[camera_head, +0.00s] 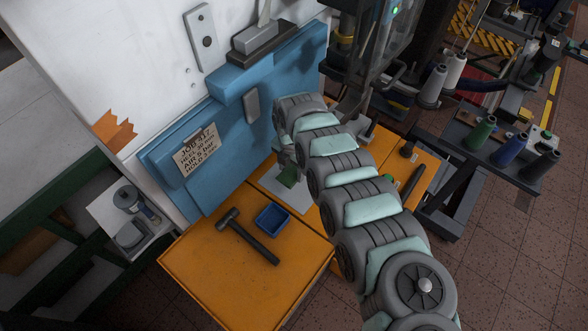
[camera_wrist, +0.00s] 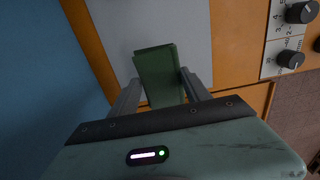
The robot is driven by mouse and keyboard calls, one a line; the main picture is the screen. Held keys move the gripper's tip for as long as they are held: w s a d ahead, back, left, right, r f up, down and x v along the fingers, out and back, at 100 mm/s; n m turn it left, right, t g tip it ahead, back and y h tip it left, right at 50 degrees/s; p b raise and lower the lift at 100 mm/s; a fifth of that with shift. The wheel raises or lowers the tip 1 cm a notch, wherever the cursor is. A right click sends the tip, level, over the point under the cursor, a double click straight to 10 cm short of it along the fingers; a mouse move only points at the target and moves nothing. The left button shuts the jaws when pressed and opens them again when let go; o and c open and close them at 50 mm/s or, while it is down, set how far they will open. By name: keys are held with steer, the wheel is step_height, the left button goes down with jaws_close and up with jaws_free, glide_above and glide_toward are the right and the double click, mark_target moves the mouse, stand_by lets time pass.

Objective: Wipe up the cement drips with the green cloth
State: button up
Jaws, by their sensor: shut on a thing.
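The green cloth (camera_wrist: 156,68) is a folded dark green block between the two fingers of my gripper (camera_wrist: 160,82) in the wrist view. My gripper is shut on it and holds it over a pale grey plate (camera_wrist: 110,35) on the orange table. In the head view my gripper (camera_head: 287,162) is partly hidden by my arm. The cloth (camera_head: 289,178) shows just below it, over the plate (camera_head: 297,197). I cannot tell whether the cloth touches the plate. I cannot make out any cement drips in either view.
A hammer (camera_head: 248,237) and a blue tray (camera_head: 272,219) lie left of the plate on the orange table (camera_head: 200,262). A blue panel (camera_head: 220,150) stands behind. Dials (camera_wrist: 291,59) are at the right in the wrist view. The table's front left is clear.

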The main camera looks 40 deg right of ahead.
steer(key=shift+r+p, duration=1)
steer(key=shift+r, duration=0.55)
